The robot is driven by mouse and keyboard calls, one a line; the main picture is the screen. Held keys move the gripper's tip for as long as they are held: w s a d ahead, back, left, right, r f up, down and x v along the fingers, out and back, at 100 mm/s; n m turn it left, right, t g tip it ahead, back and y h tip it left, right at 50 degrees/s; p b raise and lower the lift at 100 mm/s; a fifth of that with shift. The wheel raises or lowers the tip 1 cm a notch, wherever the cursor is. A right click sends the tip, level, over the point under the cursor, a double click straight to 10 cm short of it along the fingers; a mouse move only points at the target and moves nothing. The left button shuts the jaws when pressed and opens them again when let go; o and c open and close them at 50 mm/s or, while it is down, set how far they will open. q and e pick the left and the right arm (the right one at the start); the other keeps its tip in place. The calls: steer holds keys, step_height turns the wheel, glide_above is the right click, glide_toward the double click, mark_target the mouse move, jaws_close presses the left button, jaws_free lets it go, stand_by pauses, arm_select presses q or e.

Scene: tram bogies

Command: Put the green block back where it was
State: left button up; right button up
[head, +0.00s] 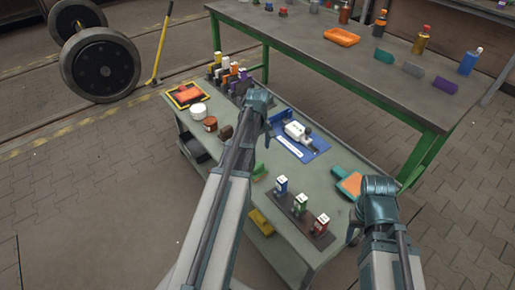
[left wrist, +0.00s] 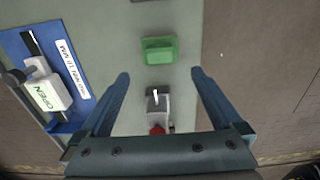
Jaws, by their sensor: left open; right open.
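The green block (head: 259,172) lies on the grey-green cart top (head: 220,185), in the head view just right of my left forearm. In the left wrist view the green block (left wrist: 159,50) lies beyond my open, empty left gripper (left wrist: 159,74), roughly centred between the fingers and apart from them.
A blue tray (head: 318,143) with a white device lies right of the block. A rack (head: 322,239) of small blue, green and red-marked boxes stands nearer. A green-legged bench (head: 330,50) stands behind with bottles and coloured blocks.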

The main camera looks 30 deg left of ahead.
arm_select(q)
steer(key=shift+r+p, duration=0.4)
steer(key=shift+r, duration=0.45)
steer(key=s+d+m, duration=0.5)
steer(key=d, duration=0.5)
steer(key=s+d+m, duration=0.6)
steer(key=d, duration=0.4)
steer(key=s+d+m+y, duration=0.1)
steer(key=s+d+m, duration=0.4)
steer(key=d, duration=0.5)
steer(key=shift+s+d+m, duration=0.2)
steer(key=shift+s+m, duration=0.05)
steer(key=shift+m, duration=0.45)
